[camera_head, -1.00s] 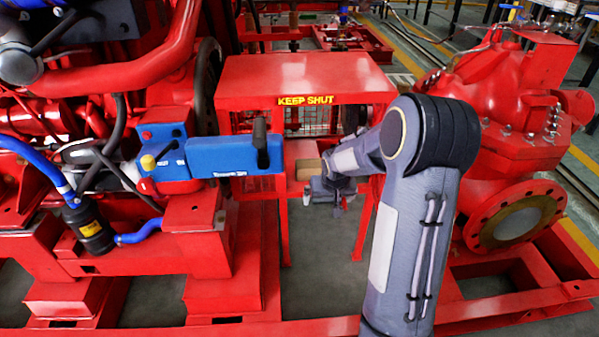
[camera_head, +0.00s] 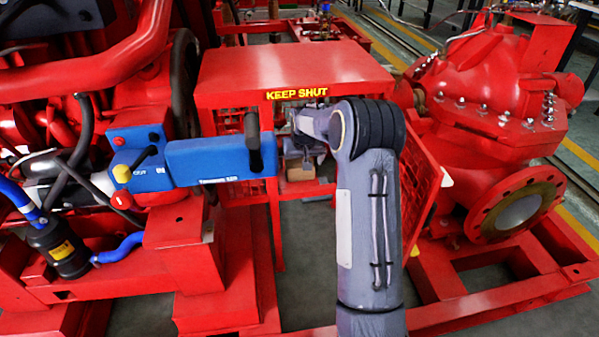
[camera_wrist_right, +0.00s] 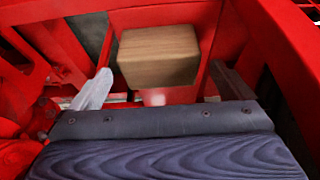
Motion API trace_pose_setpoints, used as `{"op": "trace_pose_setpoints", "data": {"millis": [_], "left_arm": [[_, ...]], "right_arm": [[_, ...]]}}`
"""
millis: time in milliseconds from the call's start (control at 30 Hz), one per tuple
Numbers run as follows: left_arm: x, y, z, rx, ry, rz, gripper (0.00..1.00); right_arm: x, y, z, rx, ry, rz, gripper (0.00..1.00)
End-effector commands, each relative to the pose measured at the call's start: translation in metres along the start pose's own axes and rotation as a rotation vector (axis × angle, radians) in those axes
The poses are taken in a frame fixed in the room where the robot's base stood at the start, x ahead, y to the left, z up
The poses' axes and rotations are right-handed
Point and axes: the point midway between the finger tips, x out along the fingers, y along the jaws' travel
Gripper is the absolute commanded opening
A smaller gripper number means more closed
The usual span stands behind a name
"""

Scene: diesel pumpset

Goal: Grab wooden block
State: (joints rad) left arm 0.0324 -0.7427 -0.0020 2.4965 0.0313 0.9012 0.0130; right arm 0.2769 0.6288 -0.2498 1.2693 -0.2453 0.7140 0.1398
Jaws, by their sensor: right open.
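A wooden block (camera_head: 299,173), light brown and box-shaped, sits inside the red guard under the "KEEP SHUT" sign. It also shows in the right wrist view (camera_wrist_right: 158,55), ahead of my right gripper (camera_wrist_right: 160,88). There the two grey fingers are spread wide, one on either side of the block's width. The block appears beyond the gripper's base and is not clamped. In the head view my right gripper (camera_head: 301,158) is small and partly hidden by my forearm and the guard. My left gripper is out of view.
The red guard (camera_head: 290,68) has a flat top and front posts around the opening. A blue control box (camera_head: 220,158) juts out on the left. A mesh panel (camera_head: 424,190) stands to the right of my arm. A red pump (camera_head: 500,120) is further right.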

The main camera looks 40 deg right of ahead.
Motion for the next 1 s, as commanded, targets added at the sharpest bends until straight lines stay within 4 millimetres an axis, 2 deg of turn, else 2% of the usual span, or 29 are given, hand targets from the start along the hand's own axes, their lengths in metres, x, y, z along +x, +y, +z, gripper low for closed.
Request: {"op": "trace_pose_setpoints", "data": {"millis": [167, 333, 467, 767, 1000], "left_arm": [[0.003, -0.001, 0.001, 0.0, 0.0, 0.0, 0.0], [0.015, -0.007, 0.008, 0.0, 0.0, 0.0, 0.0], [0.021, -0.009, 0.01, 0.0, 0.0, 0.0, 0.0], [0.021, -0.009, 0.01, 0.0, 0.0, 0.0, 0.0], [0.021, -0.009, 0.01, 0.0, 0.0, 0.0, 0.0]], "right_arm": [[0.004, 0.001, -0.009, 0.002, 0.0, 0.0, 1.0], [0.034, 0.0, -0.007, 0.001, -0.003, 0.0, 1.0], [0.05, 0.0, -0.008, 0.001, -0.002, 0.0, 1.0], [0.053, 0.0, -0.009, 0.001, 0.0, 0.0, 1.0], [0.053, 0.0, -0.009, 0.001, 0.0, 0.0, 0.71]]}}
